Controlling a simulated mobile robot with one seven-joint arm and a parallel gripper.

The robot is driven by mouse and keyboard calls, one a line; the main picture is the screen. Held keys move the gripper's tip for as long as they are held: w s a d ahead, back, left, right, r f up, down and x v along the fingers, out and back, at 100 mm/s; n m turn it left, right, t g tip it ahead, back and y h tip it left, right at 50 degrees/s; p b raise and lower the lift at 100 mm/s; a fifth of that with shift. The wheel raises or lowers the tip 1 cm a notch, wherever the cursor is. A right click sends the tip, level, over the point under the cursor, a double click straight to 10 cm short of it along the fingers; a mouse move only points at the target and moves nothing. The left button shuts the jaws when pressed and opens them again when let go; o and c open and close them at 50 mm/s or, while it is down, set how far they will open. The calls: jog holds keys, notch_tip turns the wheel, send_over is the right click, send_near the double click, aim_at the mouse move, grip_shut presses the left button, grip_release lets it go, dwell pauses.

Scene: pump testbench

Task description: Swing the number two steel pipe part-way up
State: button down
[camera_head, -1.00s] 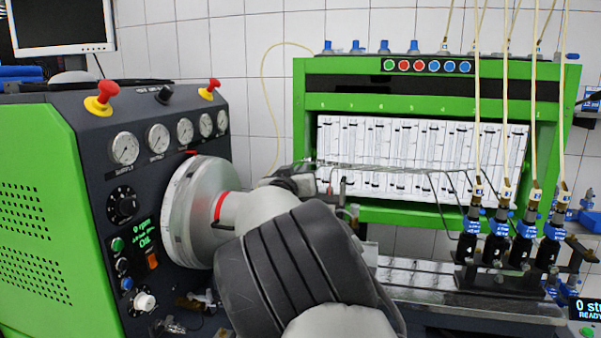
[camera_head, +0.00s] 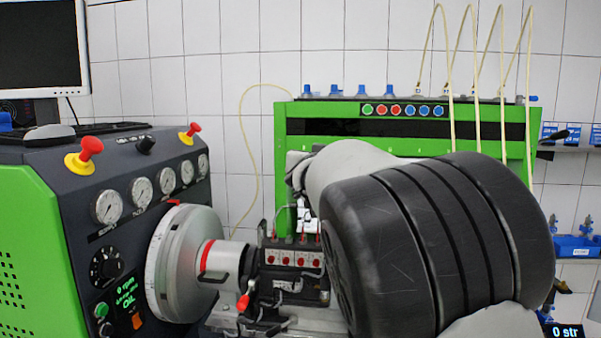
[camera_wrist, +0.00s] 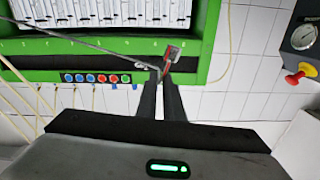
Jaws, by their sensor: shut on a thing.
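In the wrist view, which is upside down, my gripper (camera_wrist: 163,82) has its two dark fingers close together on a thin steel pipe (camera_wrist: 85,46). The pipe runs from the fingertips toward the picture's left edge, across the green bench frame. A small red and grey piece (camera_wrist: 173,54) shows just beyond the fingertips; I cannot tell what it is. In the head view my own arm hides the gripper, the pipe and the injectors. The pipe's number cannot be read.
The pump (camera_head: 292,262) with its red-capped outlets stands beside the round drive flange (camera_head: 183,262). The control panel (camera_head: 120,180) with gauges and red knobs is at left. The green bench frame (camera_head: 300,128) stands behind my arm, with pale hoses (camera_head: 477,70) at right.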

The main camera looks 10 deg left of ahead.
jog(key=d+r+m+p, duration=0.3)
jog(key=d+r, duration=0.9)
jog(key=shift+p, duration=0.35)
jog(key=shift+r, duration=0.1)
jog(key=c, duration=1.9)
grip_release()
jog(key=shift+s+r, duration=0.1)
jog(key=s+p, duration=0.2)
jog(key=s, duration=1.5)
jog(key=shift+s, duration=0.1)
